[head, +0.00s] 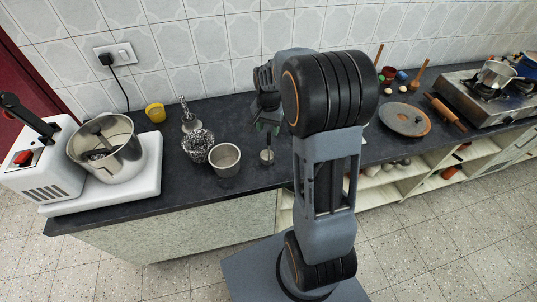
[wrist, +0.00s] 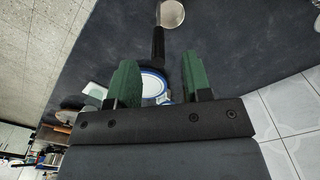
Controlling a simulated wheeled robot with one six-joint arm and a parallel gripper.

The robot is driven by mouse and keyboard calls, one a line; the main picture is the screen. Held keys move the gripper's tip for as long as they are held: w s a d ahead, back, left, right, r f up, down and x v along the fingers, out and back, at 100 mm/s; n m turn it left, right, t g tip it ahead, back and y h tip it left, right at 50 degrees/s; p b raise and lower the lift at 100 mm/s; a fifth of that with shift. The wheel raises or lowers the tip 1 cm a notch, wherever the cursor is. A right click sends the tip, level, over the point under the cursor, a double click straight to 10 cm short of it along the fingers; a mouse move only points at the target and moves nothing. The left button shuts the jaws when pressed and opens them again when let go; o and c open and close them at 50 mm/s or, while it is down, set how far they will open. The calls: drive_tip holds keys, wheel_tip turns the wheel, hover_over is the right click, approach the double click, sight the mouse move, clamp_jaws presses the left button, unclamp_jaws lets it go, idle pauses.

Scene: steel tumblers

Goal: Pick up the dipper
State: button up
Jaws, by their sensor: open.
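The dipper has a small round pale metal bowl (head: 267,156) and a thin dark handle. It stands out on the dark counter in the head view, just below my gripper (head: 266,126). In the wrist view the dipper's dark handle (wrist: 158,46) runs from its round bowl at the top edge down toward the gap between my green fingers. My gripper (wrist: 160,78) is open, with nothing held between the fingers. A white round dish with a blue rim (wrist: 153,86) shows behind the gap, partly hidden by the gripper. My arm hides part of the counter in the head view.
A steel tumbler (head: 225,158) stands left of the dipper, beside a textured metal container (head: 198,145). A mixer with a steel bowl (head: 107,149) is at the far left. A round board (head: 404,118) and a stove (head: 495,92) are at the right. The counter's front edge is close.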

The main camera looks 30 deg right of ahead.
sight(269, 143)
drive_tip(key=shift+s+d+f+p, duration=0.1)
drive_tip(key=shift+f+p, duration=0.65)
drive_tip(key=shift+f, duration=1.95)
clamp_jaws()
